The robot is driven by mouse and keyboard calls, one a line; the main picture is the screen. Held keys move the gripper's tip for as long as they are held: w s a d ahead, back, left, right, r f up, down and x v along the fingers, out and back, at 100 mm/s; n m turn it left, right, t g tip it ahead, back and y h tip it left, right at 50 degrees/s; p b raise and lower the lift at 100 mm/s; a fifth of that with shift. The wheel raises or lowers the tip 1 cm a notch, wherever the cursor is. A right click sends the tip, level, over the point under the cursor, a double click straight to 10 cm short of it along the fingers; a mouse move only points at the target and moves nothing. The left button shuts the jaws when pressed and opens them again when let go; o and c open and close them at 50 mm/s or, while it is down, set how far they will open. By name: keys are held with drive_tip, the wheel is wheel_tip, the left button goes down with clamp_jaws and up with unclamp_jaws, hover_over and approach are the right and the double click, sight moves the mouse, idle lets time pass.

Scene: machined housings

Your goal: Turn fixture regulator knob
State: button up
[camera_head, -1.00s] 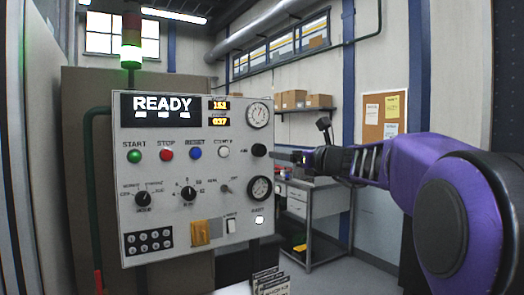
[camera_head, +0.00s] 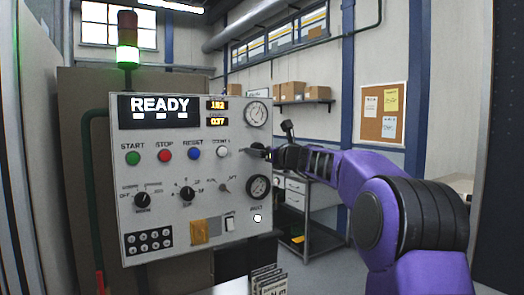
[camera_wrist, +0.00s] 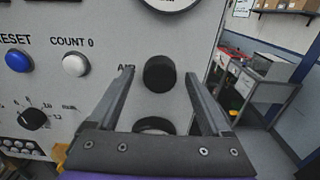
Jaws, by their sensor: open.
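The regulator knob (camera_wrist: 159,74) is a round black knob on the grey control panel (camera_head: 150,228), beside a partly covered label that begins "AI". In the wrist view it appears between the two fingertips of my gripper (camera_wrist: 160,80), with a gap on each side. My gripper is open and empty and points at the panel. How far the fingertips are from the panel face is hard to tell.
A gauge (camera_head: 256,114) sits above the knob and another gauge (camera_head: 258,187) below it. A white COUNT button (camera_head: 222,152) and a blue RESET button (camera_head: 194,153) are to the left. The display (camera_head: 160,110) reads READY. A workbench (camera_head: 310,225) stands behind at right.

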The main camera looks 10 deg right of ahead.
clamp_jaws()
idle(0.3)
drive_tip(key=shift+f+n+b, duration=0.1)
drive_tip(key=shift+n+b, duration=0.2)
drive_tip(key=shift+n, duration=0.1)
drive_tip(key=n+b, duration=1)
drive_tip(key=n, duration=1.3)
drive_tip(key=shift+b, duration=0.3)
